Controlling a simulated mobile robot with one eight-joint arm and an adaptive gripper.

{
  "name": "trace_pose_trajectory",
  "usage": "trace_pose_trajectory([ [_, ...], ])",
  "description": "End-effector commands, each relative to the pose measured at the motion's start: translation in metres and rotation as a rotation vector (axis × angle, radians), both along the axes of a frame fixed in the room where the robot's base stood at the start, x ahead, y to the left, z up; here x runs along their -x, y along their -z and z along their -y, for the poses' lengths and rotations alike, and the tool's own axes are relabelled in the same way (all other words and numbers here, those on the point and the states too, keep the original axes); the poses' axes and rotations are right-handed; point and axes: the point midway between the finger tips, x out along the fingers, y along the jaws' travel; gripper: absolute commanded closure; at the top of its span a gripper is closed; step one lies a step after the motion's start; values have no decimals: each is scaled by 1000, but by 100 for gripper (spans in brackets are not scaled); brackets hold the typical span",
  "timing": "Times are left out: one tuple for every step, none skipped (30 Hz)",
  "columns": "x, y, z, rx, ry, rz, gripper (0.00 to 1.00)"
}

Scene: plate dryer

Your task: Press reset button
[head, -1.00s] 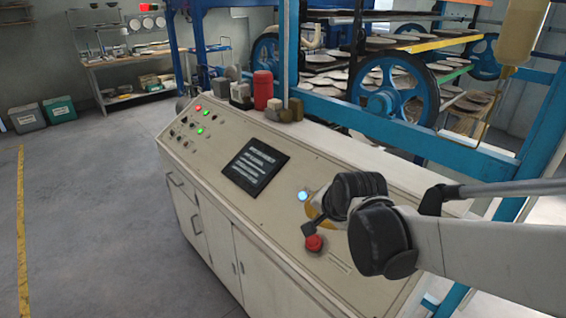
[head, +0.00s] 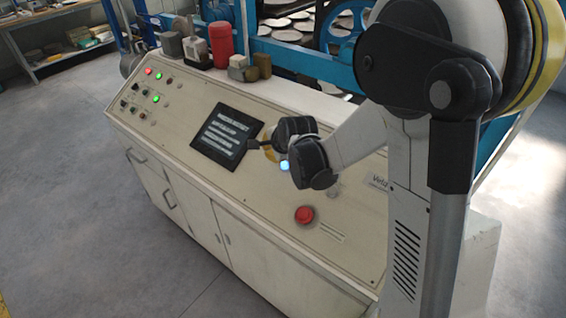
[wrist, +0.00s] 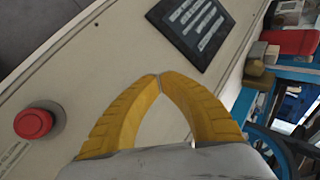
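The sloped control panel (head: 240,185) carries a blue lit button (head: 284,165) and a large red button (head: 304,215). No readable label shows which one is reset. My gripper (head: 254,144) is over the panel at the screen's right edge, with the blue button just behind its tip and below the wrist. In the wrist view my yellow fingers (wrist: 158,75) meet at the tips with nothing between them. The red button (wrist: 34,123) shows there to their left, apart from them. The blue button is hidden in that view.
A dark screen (head: 226,134) with text is set in the panel; it also shows in the wrist view (wrist: 191,30). Small lit buttons and knobs (head: 148,95) sit at the panel's left. A red canister (head: 221,44) and small blocks (head: 243,68) stand along its back edge.

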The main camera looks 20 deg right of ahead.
Motion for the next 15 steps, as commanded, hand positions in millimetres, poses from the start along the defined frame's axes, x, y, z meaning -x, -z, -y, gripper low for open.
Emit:
trace_pose_trajectory([
  [0,0,0,0,0,0,100],
  [0,0,0,0,0,0,100],
  [0,1,0,0,0,0,100],
  [0,1,0,0,0,0,100],
  [-1,2,1,0,0,0,100],
  [-1,3,2,0,0,0,100],
  [-2,5,2,0,0,0,100],
  [-2,6,3,0,0,0,100],
  [-3,9,4,-1,1,0,100],
  [-4,12,5,-1,1,0,100],
  [-5,14,6,-1,1,0,100],
  [-6,18,8,-1,1,0,100],
  [-7,21,9,-1,1,0,100],
  [-8,24,11,0,0,0,100],
  [-9,29,13,1,1,0,100],
])
